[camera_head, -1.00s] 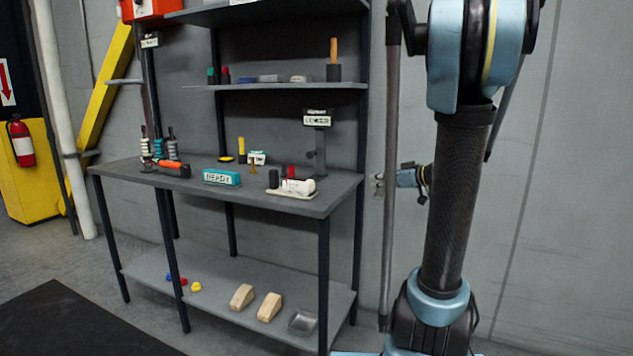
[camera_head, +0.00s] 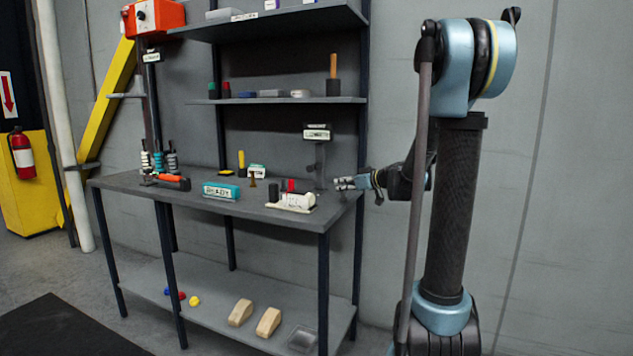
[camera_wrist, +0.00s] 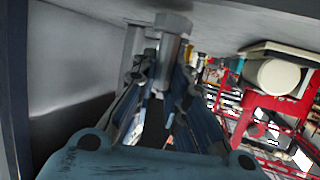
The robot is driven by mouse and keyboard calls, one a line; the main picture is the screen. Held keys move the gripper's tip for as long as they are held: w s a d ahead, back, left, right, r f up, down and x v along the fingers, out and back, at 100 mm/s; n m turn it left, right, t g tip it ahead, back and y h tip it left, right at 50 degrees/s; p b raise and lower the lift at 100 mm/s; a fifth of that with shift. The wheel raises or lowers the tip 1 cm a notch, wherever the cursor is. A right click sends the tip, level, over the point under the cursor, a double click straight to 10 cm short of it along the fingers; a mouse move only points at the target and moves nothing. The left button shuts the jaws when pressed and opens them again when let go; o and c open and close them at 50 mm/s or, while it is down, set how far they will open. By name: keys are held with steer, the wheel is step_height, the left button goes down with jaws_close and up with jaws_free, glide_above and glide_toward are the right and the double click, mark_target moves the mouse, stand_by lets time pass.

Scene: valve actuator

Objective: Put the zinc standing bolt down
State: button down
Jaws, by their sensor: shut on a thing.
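In the wrist view a zinc-grey bolt (camera_wrist: 172,24) with a hex head stands between the fingertips of my gripper (camera_wrist: 163,72). The fingers are shut on its shank, with the head sticking out beyond them. In the head view my gripper (camera_head: 346,183) is at the right end of the grey workbench (camera_head: 140,184), around the height of its top. The bolt is too small to make out there. I cannot tell whether it touches any surface. A brown standing bolt (camera_head: 252,179) and a dark one (camera_head: 273,191) stand on the bench.
A white piece (camera_head: 297,200) lies near the bench's right front, left of my gripper. A sign on a post (camera_head: 318,134) stands behind it. A teal block (camera_head: 221,191) and an orange-handled tool (camera_head: 172,181) are farther left.

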steer(key=w+a, duration=0.5)
steer(key=a, duration=0.1)
steer(key=w+a, duration=0.5)
steer(key=shift+w+a, duration=0.3)
steer(key=shift+a, duration=0.05)
steer(key=shift+d+f, duration=0.1)
steer(key=c, duration=1.9)
jaws_free()
steer(key=v, duration=1.2)
steer(key=shift+s, duration=0.1)
